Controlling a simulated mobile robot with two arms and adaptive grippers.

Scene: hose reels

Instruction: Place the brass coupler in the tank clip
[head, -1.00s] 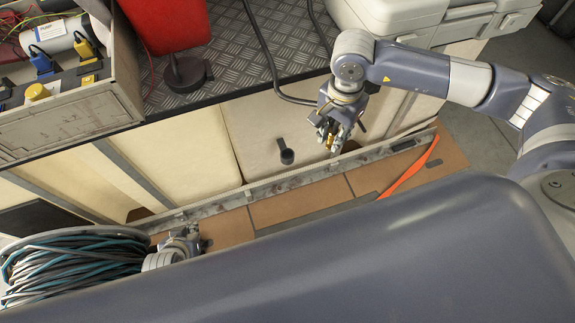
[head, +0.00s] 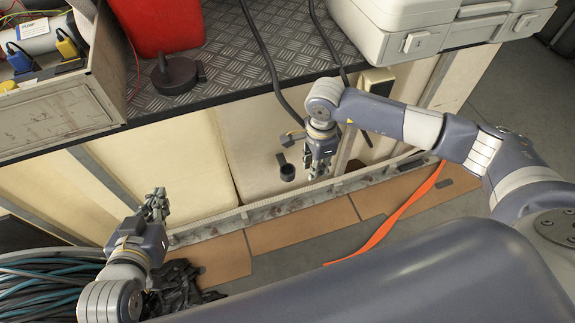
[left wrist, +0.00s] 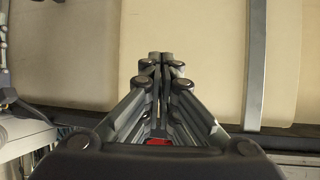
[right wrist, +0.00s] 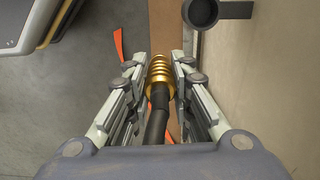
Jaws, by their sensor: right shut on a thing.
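The brass coupler (right wrist: 159,72) is a ribbed gold piece on a black hose end (right wrist: 157,118). My right gripper (right wrist: 160,75) is shut around it in the right wrist view. In the head view my right gripper (head: 319,174) hangs just right of the tank clip; the coupler is hard to make out there. The tank clip (head: 287,173) looks like a black round cup on a short arm, fixed to the cream tank wall. It also shows at the top of the right wrist view (right wrist: 202,12), apart from the coupler. My left gripper (head: 157,203) is shut and empty before the wall.
A metal rail (head: 285,204) runs along the wall's foot. Above is a tread-plate deck (head: 225,70) with a red container (head: 160,22), a grey case (head: 425,30) and a crate (head: 60,112). Black hoses (head: 268,60) hang over its edge. Coiled hose (head: 40,285) lies lower left.

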